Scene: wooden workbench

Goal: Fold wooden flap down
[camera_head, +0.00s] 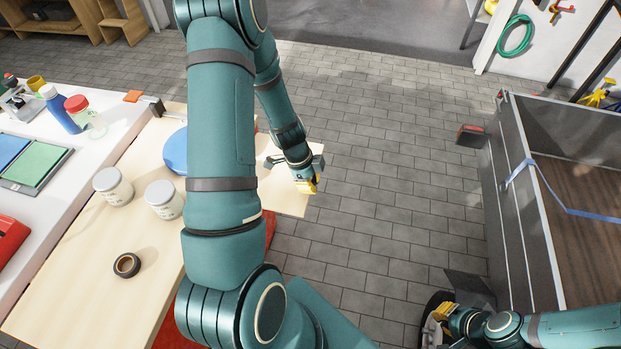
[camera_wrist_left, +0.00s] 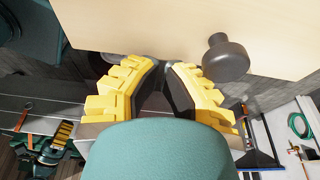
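The light wooden flap (camera_head: 289,198) shows at the far right end of the wooden bench top (camera_head: 85,290). It looks about level with the top; my left arm hides the join between them. My left gripper (camera_head: 313,183) is beside the flap's outer edge. Its yellow fingers (camera_wrist_left: 163,68) are parted, with nothing clearly between them. My right gripper (camera_head: 437,314) is low at the right, away from the flap; its fingers are unclear.
Two white jars (camera_head: 164,199) (camera_head: 113,187), a roll of dark tape (camera_head: 127,265) and a blue round object (camera_head: 176,151) are on the bench. A large grey-walled box (camera_head: 527,200) stands at the right. Open paved floor (camera_head: 390,190) lies between.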

